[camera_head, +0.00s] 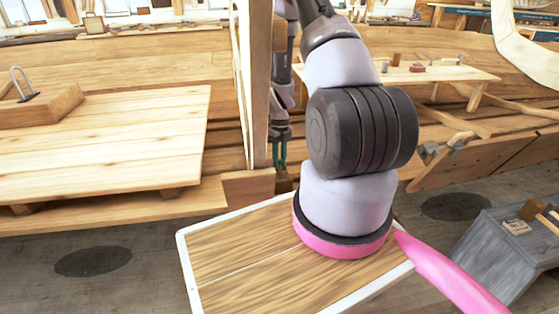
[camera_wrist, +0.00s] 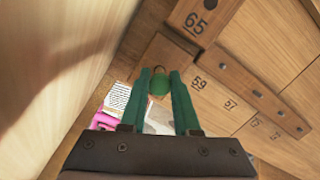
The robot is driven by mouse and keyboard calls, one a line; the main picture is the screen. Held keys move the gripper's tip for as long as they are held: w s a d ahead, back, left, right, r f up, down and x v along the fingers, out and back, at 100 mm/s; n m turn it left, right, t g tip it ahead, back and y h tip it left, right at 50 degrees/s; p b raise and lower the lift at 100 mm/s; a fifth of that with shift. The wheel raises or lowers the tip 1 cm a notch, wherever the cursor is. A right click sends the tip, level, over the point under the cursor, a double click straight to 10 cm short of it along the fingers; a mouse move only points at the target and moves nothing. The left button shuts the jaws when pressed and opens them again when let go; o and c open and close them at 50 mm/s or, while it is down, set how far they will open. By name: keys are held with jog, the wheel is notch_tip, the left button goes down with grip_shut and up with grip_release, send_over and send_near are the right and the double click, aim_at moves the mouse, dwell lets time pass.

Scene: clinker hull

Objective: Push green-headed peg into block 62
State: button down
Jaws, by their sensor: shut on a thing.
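The green-headed peg (camera_wrist: 159,84) is between my fingertips in the wrist view. My gripper (camera_wrist: 160,90) is shut on it; its two green fingers stand on either side of the head. The peg's shaft is mostly hidden behind the head. Beyond it is a brown wooden block (camera_wrist: 165,55), whose number I cannot see. No label reading 62 shows, and I cannot tell whether the peg touches the block. In the head view my gripper (camera_head: 281,155) is small and partly hidden beside an upright plank; the peg cannot be made out there.
In the wrist view, a block marked 65 (camera_wrist: 198,20) is at the top, with planks marked 59 (camera_wrist: 198,84) and 57 (camera_wrist: 231,104) to the right. A pale wooden surface (camera_wrist: 60,60) fills the left. In the head view an upright plank (camera_head: 257,90) stands close beside my gripper.

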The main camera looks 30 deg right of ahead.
jog(key=shift+s+f, duration=0.3)
jog(key=shift+f, duration=0.5)
jog(key=c, duration=0.6)
grip_release()
jog(key=shift+o, duration=0.2)
jog(key=shift+w, duration=0.1)
notch_tip(320, 180, up, 8)
jog(key=w, duration=0.2)
jog(key=shift+d+f, duration=0.15)
jog(key=shift+d, duration=0.1)
jog(key=shift+w, duration=0.1)
